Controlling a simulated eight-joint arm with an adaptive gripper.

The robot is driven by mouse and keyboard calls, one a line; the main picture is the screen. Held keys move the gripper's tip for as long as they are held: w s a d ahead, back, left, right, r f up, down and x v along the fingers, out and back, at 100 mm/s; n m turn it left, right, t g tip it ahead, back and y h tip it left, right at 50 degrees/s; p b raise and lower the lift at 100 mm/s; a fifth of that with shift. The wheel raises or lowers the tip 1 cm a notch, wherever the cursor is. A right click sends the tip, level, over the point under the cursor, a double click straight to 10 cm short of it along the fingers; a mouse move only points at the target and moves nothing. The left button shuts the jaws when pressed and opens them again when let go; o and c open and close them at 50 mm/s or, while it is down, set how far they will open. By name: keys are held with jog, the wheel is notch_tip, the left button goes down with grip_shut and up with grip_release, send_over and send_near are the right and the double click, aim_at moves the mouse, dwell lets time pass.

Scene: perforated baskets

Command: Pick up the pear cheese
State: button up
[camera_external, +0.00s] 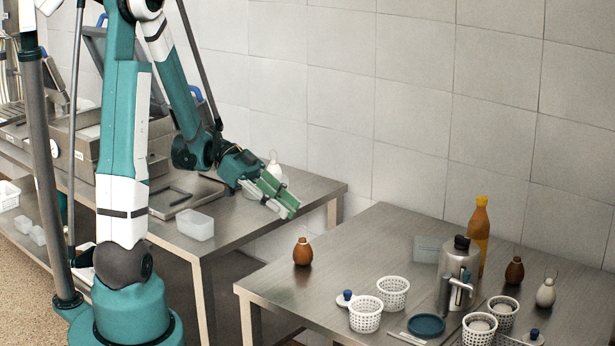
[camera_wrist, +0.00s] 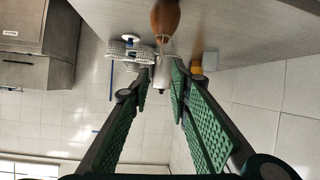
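Several pear-shaped cheeses are in view, and I cannot tell which one the task means. A brown pear cheese (camera_external: 302,252) stands upright near the left side of the right-hand table; a brown one also shows at the top of the wrist view (camera_wrist: 165,18). Another brown one (camera_external: 515,271) and a white one (camera_external: 546,293) stand at that table's right. A white one (camera_external: 275,167) stands on the left-hand table, partly behind my gripper. My gripper (camera_external: 287,207) is in the air over the left-hand table's right end, up and left of the nearest brown cheese. Its green fingers (camera_wrist: 163,78) are apart and empty.
The right-hand table (camera_external: 365,232) holds white perforated baskets (camera_external: 393,293), a steel flask (camera_external: 459,268), an orange bottle (camera_external: 480,228) and a dark blue round lid (camera_external: 426,325). A clear tub (camera_external: 195,225) is on the left-hand table. Space around the nearest brown cheese is clear.

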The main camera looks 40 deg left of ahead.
aim_at(303, 226)
jog(key=shift+s+a+f+m+h, duration=0.1)
jog(key=shift+a+f+m+h, duration=0.45)
jog(key=shift+m, duration=0.25)
jog(key=shift+d, duration=0.15)
jog(key=shift+b+x, duration=0.45)
jog(key=shift+x, duration=0.75)
jog(key=shift+d, duration=0.1)
jog(key=shift+b+x, duration=0.65)
jog(key=shift+x, duration=1.85)
grip_shut()
